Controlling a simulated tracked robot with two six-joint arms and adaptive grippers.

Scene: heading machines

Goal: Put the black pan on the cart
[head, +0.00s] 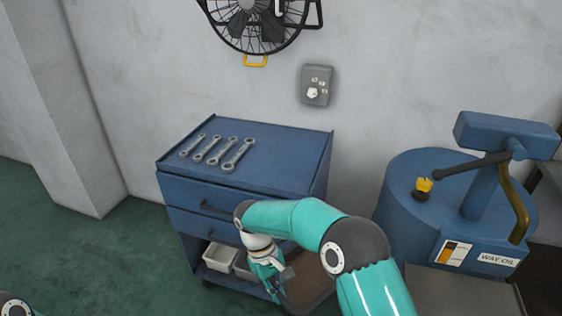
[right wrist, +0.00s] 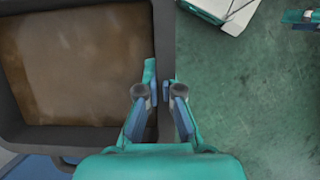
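The black pan (right wrist: 88,135) is a square dark tray with a brown, stained inside. It fills the left of the right wrist view. In the head view the pan (head: 312,289) shows partly behind my right arm, low in front of the cart's right side. My right gripper (right wrist: 160,92) has its fingers on either side of the pan's right rim and looks closed on it; in the head view the gripper (head: 277,287) points down. The cart (head: 285,160) is blue, with drawers and a flat top. A teal and blue piece in the right wrist view's top right corner may be my left gripper (right wrist: 300,19).
Several wrenches (head: 214,151) lie on the cart top's left; its right part is clear. White bins (head: 219,258) sit on the cart's lower shelf. A blue way oil drum (head: 405,205) with a pump stands to the right. A fan (head: 255,20) hangs on the wall.

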